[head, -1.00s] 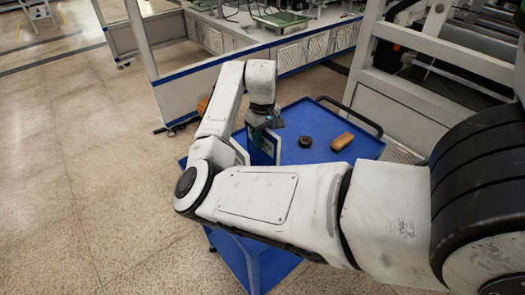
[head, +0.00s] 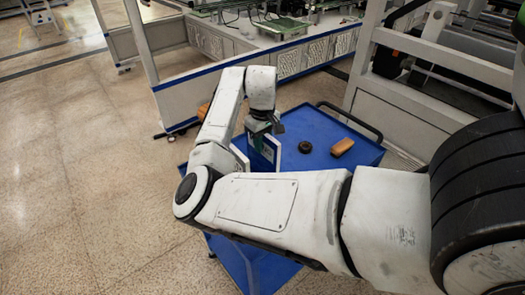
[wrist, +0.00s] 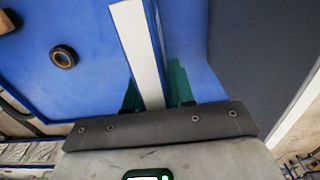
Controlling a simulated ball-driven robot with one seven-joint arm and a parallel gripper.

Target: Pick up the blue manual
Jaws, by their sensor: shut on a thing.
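The blue manual (head: 263,151) stands upright over the blue cart top, its white page edge facing up in the wrist view (wrist: 138,50). My gripper (head: 263,131) points down at it. In the wrist view the green fingertips of my gripper (wrist: 156,92) lie on both sides of the manual, shut on it. The manual's lower end is hidden, so I cannot tell if it touches the cart.
The blue cart (head: 318,127) also carries a dark ring (head: 305,147) and an orange-brown block (head: 342,146), right of the manual. A white-edged panel (head: 240,157) stands close on the manual's left. A workbench (head: 290,58) is behind; open floor (head: 80,180) lies left.

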